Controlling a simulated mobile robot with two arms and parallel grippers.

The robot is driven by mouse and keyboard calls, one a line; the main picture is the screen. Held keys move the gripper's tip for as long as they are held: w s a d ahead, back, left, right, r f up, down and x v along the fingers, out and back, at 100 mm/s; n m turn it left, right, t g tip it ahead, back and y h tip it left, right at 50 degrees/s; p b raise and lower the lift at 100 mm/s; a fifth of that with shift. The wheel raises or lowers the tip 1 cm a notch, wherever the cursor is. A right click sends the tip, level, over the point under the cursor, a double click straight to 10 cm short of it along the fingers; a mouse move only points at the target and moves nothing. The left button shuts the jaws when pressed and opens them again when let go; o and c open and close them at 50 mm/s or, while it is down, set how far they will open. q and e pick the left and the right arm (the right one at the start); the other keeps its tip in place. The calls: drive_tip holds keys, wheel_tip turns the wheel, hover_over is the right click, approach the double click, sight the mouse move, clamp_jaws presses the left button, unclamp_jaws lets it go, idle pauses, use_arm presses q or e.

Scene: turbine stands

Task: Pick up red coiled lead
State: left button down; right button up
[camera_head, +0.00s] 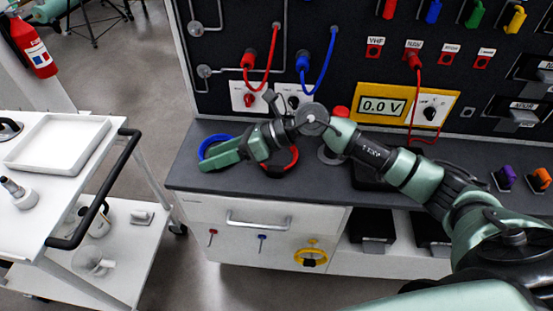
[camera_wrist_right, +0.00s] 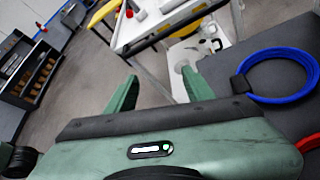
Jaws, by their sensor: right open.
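The red coiled lead (camera_head: 295,158) lies on the dark bench top, partly hidden behind my right gripper and wrist in the head view. A bit of red (camera_wrist_right: 309,144) at the lower right edge of the wrist view looks like part of it. My right gripper (camera_head: 222,158) is above the bench, its fingers pointing left past the red coil. The wrist view shows its two fingers (camera_wrist_right: 160,88) apart with nothing between them. The blue coiled lead (camera_head: 204,143) lies left of the red one, and also shows in the wrist view (camera_wrist_right: 247,88). My left gripper is not seen.
A white cart (camera_head: 115,150) with a tray stands left, across a floor gap. A panel behind the bench carries plugged red and blue leads and a yellow 0.0 V meter (camera_head: 383,106). A yellow coil (camera_head: 311,261) hangs on the drawer front.

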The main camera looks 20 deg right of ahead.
drive_tip(key=w+d+f+n+g+h, duration=0.1)
drive_tip(key=d+f+n+h, duration=0.15)
drive_tip(key=d, duration=0.35)
drive_tip(key=g+h, duration=0.1)
drive_tip(key=h, duration=0.5)
approach(275, 168)
drive_tip(key=w, duration=0.1)
drive_tip(key=x, duration=0.2)
drive_tip(key=shift+s+a+f, duration=0.1)
drive_tip(key=shift+f, duration=0.2)
drive_tip(key=p+x, duration=0.1)
drive_tip(key=x, duration=0.1)
drive_tip(key=s+x, duration=0.1)
drive_tip(key=x, duration=0.2)
drive_tip(key=shift+w+p, duration=0.15)
drive_tip(key=shift+p, duration=0.2)
drive_tip(key=shift+w+a+f, duration=0.1)
drive_tip(key=shift+a+f, duration=0.05)
drive_tip(key=shift+f, duration=0.2)
clamp_jaws()
drive_tip(key=shift+r, duration=0.1)
